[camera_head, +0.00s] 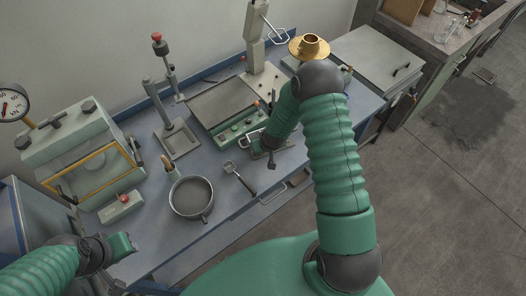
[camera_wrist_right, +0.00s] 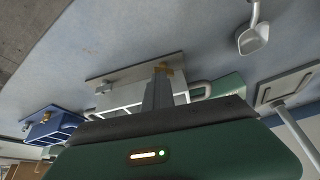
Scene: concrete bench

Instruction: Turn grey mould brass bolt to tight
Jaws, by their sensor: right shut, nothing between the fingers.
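The grey mould (camera_wrist_right: 122,78) lies on the blue bench in the right wrist view, a flat plate with a pale ribbed body. Its brass bolt (camera_wrist_right: 164,68) shows at the tips of my right gripper (camera_wrist_right: 158,82). The fingers are shut with nothing between them; they overlap the bolt in the picture, and I cannot tell if they touch it. In the head view my right gripper (camera_head: 271,160) is at the bench's front edge and hides most of the mould. My left gripper (camera_head: 122,246) is at the lower left, away from the mould; its fingers are unclear.
A blue mould (camera_wrist_right: 52,129) with a brass part is nearby in the right wrist view. A green-based hotplate (camera_head: 222,105) stands behind my right gripper. A pan (camera_head: 191,199) and a ladle (camera_head: 239,178) lie to its left. Bare bench (camera_head: 150,245) lies at the front left.

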